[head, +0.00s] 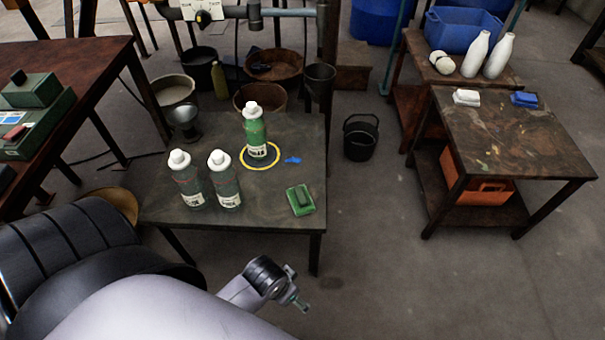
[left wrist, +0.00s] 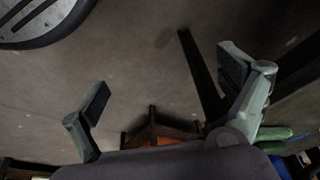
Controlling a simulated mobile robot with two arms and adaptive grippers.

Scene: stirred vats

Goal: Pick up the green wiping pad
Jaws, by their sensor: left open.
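The green wiping pad (head: 301,200) lies flat near the front right corner of the dark table (head: 266,212). It has a darker grip on top and nothing touches it. My left gripper (head: 296,297) is in front of the table and below the pad in the head view, apart from both. I cannot tell whether the green shapes at that view's lower right include the pad. My right gripper is not in view.
Two bottles (head: 186,180) (head: 224,180) stand left of the pad. Another green bottle (head: 255,132) stands in a yellow ring (head: 277,161), beside a small blue item (head: 292,160). A black bucket (head: 360,137) is on the floor.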

